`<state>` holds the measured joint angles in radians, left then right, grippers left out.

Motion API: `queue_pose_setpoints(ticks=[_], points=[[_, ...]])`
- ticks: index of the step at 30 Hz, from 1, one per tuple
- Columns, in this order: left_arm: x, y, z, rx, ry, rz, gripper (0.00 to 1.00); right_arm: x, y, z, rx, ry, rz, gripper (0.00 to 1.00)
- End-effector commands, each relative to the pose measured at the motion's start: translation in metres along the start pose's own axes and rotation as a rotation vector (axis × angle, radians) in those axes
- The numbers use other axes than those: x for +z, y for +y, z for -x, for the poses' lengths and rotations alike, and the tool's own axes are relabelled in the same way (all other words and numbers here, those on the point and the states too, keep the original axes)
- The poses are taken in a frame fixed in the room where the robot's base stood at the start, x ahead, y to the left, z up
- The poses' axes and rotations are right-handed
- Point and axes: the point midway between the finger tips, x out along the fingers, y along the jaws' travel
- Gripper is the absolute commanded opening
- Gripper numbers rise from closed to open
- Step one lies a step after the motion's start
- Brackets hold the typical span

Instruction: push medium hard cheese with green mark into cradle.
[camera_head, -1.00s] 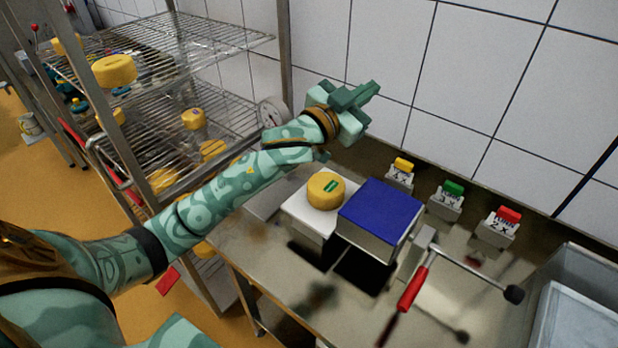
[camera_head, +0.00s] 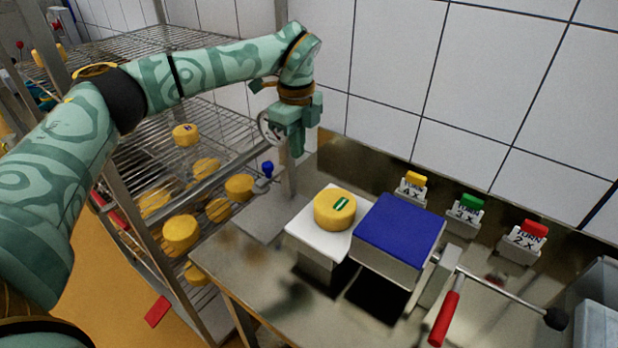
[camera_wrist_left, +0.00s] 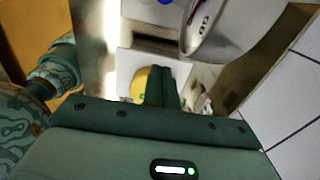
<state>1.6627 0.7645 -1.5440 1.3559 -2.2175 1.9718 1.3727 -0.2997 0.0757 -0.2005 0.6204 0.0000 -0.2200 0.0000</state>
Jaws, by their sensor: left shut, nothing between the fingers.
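The yellow cheese with the green mark (camera_head: 335,208) sits on a white plate (camera_head: 301,242) on the steel table. The blue-topped press block (camera_head: 400,229) stands just right of it; I take this to be the cradle, but any opening is hidden from here. My left gripper (camera_head: 297,153) is shut and empty, pointing down, above and behind the cheese, apart from it. In the left wrist view the shut fingers (camera_wrist_left: 161,88) partly cover the cheese (camera_wrist_left: 138,84) and the white plate (camera_wrist_left: 128,62). My right gripper is not in view.
A crank with a red handle (camera_head: 445,318) reaches out right of the blue block. Signs with yellow (camera_head: 416,177), green (camera_head: 472,202) and red (camera_head: 534,228) tops stand along the wall. A wire rack (camera_head: 215,135) with several cheeses is on the left. A grey bin (camera_head: 598,325) stands at right.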

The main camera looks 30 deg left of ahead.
Motion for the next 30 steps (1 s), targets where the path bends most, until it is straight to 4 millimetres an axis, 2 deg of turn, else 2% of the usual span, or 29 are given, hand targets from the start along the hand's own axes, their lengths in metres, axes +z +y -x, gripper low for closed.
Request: queue_pose_setpoints(ticks=[5, 16, 22, 30], points=[[-0.001, 0.000, -0.023, 0.002, 0.002, 0.007, 0.00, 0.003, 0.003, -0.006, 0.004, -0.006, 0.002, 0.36], [-0.002, 0.000, -0.102, 0.002, 0.004, 0.003, 0.00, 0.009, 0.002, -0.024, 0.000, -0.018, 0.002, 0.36], [-0.030, -0.001, -0.100, -0.003, 0.004, -0.001, 0.00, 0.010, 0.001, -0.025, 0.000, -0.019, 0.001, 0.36], [-0.042, -0.001, -0.099, -0.003, 0.003, 0.002, 0.00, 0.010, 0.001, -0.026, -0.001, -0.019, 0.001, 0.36]])
